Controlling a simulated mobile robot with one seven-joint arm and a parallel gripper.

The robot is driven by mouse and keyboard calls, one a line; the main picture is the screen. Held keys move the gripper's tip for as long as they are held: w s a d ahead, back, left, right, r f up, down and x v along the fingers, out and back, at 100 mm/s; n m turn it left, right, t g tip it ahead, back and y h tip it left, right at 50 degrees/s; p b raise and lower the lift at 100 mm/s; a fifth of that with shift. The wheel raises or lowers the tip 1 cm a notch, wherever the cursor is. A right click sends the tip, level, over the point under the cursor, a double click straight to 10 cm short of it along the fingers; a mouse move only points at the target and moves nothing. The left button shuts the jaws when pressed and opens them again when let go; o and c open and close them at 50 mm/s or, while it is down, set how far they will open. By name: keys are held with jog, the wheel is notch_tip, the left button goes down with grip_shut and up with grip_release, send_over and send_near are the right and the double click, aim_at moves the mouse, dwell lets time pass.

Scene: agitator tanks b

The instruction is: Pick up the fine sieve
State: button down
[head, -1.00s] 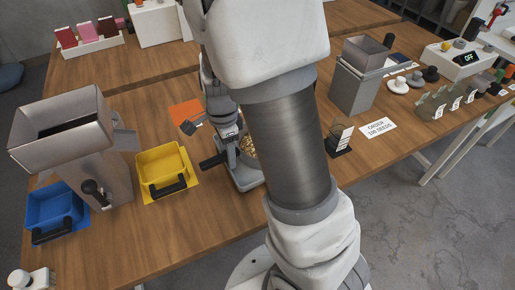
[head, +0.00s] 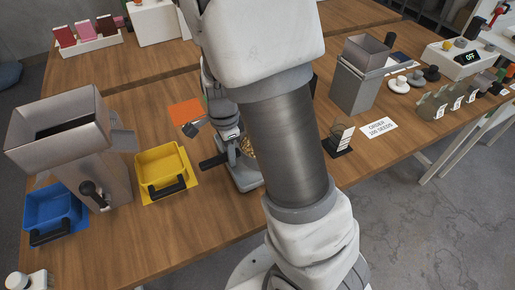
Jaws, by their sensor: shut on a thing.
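My gripper (head: 231,148) is low over the middle of the near table, partly hidden behind my own arm. It is shut on a grey thing with a black handle (head: 211,162), which seems to be the fine sieve. The right side is hidden by my arm. I cannot tell whether it touches the table.
A yellow bin (head: 161,168), a blue bin (head: 52,207) and a grey metal hopper (head: 60,130) stand at left. An orange sheet (head: 186,112) lies behind the gripper. A metal box (head: 360,85), a card holder (head: 340,138) and an order card (head: 378,128) are at right.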

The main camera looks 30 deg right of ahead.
jog(key=shift+a+r, duration=0.15)
dwell(0.5)
jog(key=shift+r+p, duration=0.3)
jog(key=shift+r, duration=0.35)
notch_tip(320, 180, up, 3)
jog(key=shift+w+f+p, duration=0.1)
jog(key=shift+f+p, duration=0.05)
jog(key=shift+p, duration=0.25)
jog(key=s+d+r, duration=0.1)
jog(key=s+d, duration=0.1)
jog(key=s+d+r, duration=0.2)
jog(key=s+d+r+p, duration=0.1)
jog(key=s+d+r, duration=0.1)
jog(key=d, duration=0.1)
jog(key=shift+d+r, duration=0.1)
jog(key=shift+r, duration=0.1)
jog(key=shift+s+d+r, duration=0.7)
jog(key=shift+d, duration=0.25)
